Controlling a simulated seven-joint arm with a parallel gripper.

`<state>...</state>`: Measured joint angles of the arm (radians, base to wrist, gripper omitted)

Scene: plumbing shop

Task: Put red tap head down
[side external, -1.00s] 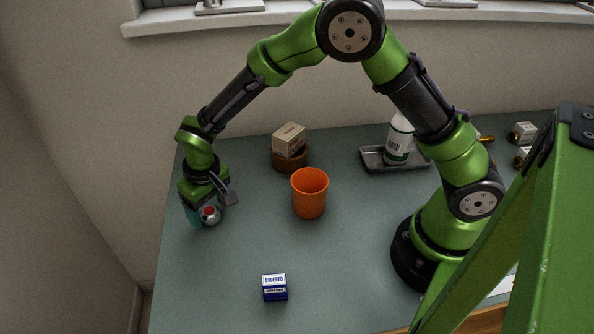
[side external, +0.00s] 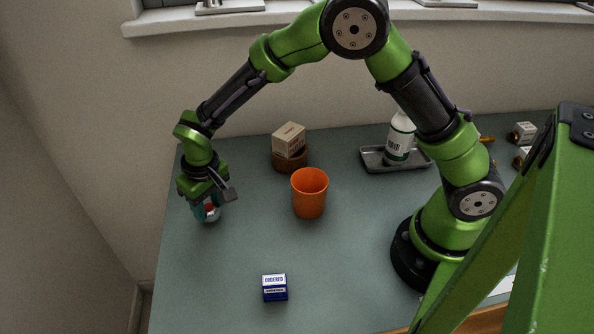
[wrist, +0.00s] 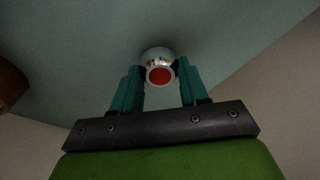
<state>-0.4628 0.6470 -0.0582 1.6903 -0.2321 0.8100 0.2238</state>
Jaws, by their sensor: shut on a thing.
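The red tap head (side external: 210,211) is a shiny chrome knob with a red disc on one end. In the wrist view the tap head (wrist: 160,72) lies between the fingertips, its red disc facing the camera. My gripper (side external: 207,208) is shut on it at the left end of the bench, with teal fingers on both sides in the wrist view (wrist: 160,78). The tap head is low, at or just above the bench top; I cannot tell whether it touches. Its far side is hidden.
An orange cup (side external: 309,194) stands right of my gripper. Behind it a cardboard box (side external: 289,139) sits on a round brown holder (side external: 290,163). A white bottle (side external: 399,139) stands on a grey tray (side external: 370,158). A blue box (side external: 274,288) lies in front. The bench's left edge is close.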

